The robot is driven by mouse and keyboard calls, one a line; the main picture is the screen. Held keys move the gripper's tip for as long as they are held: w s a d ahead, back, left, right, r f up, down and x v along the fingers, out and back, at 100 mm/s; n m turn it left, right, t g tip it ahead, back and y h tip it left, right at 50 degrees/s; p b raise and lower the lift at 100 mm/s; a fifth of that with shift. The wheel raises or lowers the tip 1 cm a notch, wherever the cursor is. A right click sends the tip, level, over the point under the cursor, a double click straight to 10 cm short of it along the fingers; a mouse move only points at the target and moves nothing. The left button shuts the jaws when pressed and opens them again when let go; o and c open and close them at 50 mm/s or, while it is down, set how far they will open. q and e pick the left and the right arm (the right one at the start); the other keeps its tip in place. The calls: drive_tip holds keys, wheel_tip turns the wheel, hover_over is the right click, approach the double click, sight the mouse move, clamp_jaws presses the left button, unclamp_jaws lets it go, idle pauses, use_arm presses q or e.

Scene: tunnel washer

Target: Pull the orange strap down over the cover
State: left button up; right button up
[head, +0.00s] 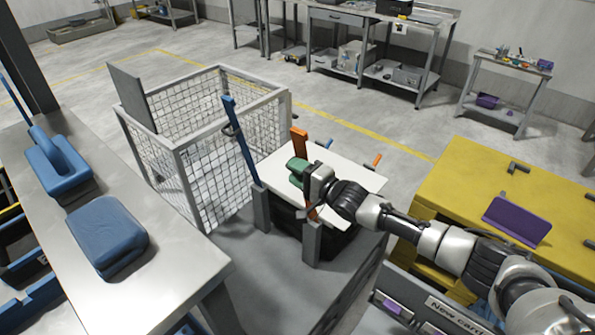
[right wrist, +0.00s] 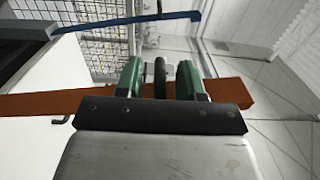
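The orange strap (head: 300,145) stands up steeply at the near side of the white cover (head: 350,172). In the right wrist view the strap (right wrist: 232,93) runs across behind the fingers. My right gripper (head: 294,171) is at the strap, above the cover. In its wrist view its green fingers (right wrist: 160,80) are apart, one on each side of a black loop (right wrist: 160,76) on the strap. Narrow gaps show beside the loop. The cover lies flat over a dark box, and my right arm hides part of it. My left gripper is not in view.
A blue strap (head: 240,143) stands upright left of the cover, near a wire mesh cage (head: 215,175). A yellow cabinet (head: 460,185) with a purple plate (head: 517,221) is at the right. A metal table (head: 170,262) with blue blocks is at the left.

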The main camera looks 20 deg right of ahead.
drive_tip(key=shift+f, duration=0.1)
clamp_jaws()
drive_tip(key=shift+d, duration=0.1)
drive_tip(key=w+d+m+b, duration=0.1)
drive_tip(key=w+d+b, duration=0.9)
drive_tip(key=d, duration=0.5)
drive_tip(key=shift+w+d+r, duration=0.2)
drive_tip(key=shift+d+r, duration=0.1)
drive_tip(key=shift+d, duration=0.05)
